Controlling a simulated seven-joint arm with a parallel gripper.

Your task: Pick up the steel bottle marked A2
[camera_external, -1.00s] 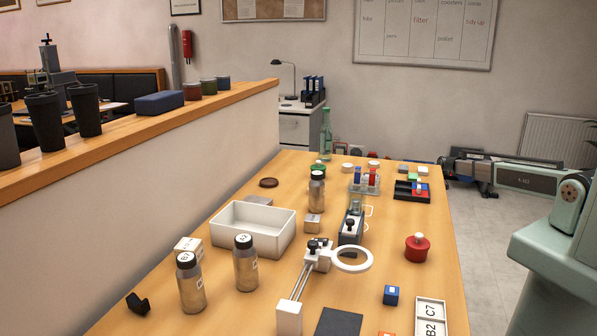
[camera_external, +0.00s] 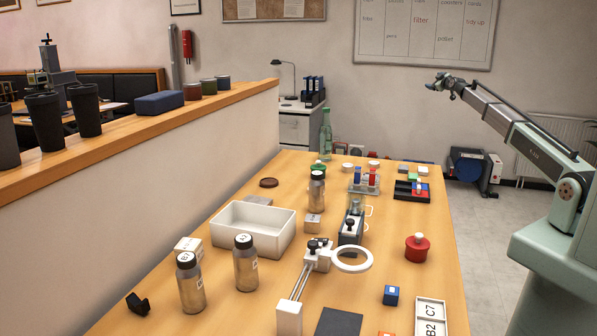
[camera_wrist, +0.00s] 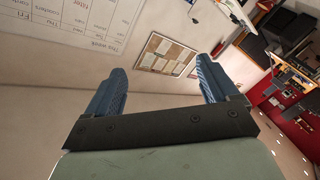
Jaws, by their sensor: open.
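Three steel bottles with black caps stand upright on the wooden table. The near-left bottle (camera_external: 191,284) has a cap mark that seems to start with B. The bottle to its right (camera_external: 246,265) has a cap mark ending in 2, its first character unclear. The third bottle (camera_external: 317,193) stands farther back, its mark unreadable. My gripper (camera_external: 437,84) is raised high at the right, far from all bottles. In the wrist view my gripper (camera_wrist: 160,72) has its blue fingers wide apart, empty, facing the wall.
A white tray (camera_external: 226,236) stands behind the near bottles. A magnifier stand (camera_external: 352,259), a red round container (camera_external: 417,248), a blue cube (camera_external: 391,295) and a tube rack (camera_external: 364,187) occupy the table. A low partition (camera_external: 190,165) runs along the left.

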